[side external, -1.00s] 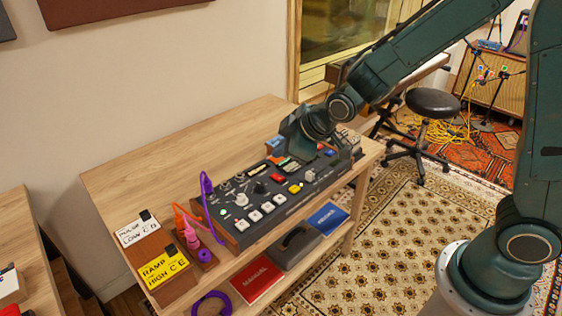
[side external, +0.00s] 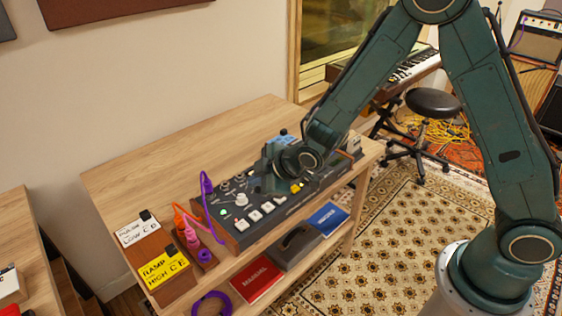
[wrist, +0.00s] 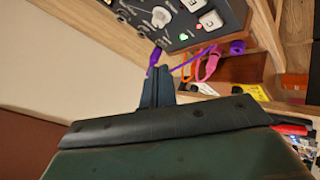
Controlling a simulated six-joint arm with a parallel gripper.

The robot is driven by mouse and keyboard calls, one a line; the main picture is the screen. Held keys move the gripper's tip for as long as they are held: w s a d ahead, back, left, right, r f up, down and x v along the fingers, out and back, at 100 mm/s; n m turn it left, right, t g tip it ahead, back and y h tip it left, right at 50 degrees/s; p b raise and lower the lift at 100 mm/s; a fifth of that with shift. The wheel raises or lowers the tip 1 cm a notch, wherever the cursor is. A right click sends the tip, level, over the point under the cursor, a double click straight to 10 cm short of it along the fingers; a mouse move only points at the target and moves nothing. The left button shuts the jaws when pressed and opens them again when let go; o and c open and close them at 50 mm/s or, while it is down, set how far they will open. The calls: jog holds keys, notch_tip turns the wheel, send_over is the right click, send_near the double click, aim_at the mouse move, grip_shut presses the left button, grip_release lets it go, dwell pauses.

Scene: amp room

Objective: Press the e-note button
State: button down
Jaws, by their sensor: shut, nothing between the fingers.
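The black synthesizer panel (side external: 225,229) sits along the front of the wooden table, with a row of white square buttons (side external: 254,216) near its front edge. White buttons (wrist: 210,20) also show at the top of the wrist view, beside a lit green light (wrist: 183,36). My gripper (wrist: 157,82) is shut and empty, its tips apart from the buttons in that view. In the side view my gripper (side external: 267,182) is over the panel's middle, covering some controls; its tips are unclear.
Purple cable (side external: 203,190) arches at the panel's left end, next to orange and pink plugs (side external: 190,235). White and yellow label cards (side external: 164,268) lie at the left. The table behind the panel is clear. Manuals (side external: 257,279) lie on the lower shelf.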

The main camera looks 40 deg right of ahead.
aim_at(259, 217)
jog(key=shift+f, duration=0.2)
jog(key=shift+f, duration=4.2)
jog(key=shift+f, duration=0.25)
jog(key=shift+f, duration=0.2)
jog(key=shift+f, duration=0.5)
jog(key=shift+r, duration=0.1)
dwell(0.4)
jog(key=shift+r, duration=0.85)
jog(key=shift+r, duration=0.1)
jog(key=shift+r, duration=2.4)
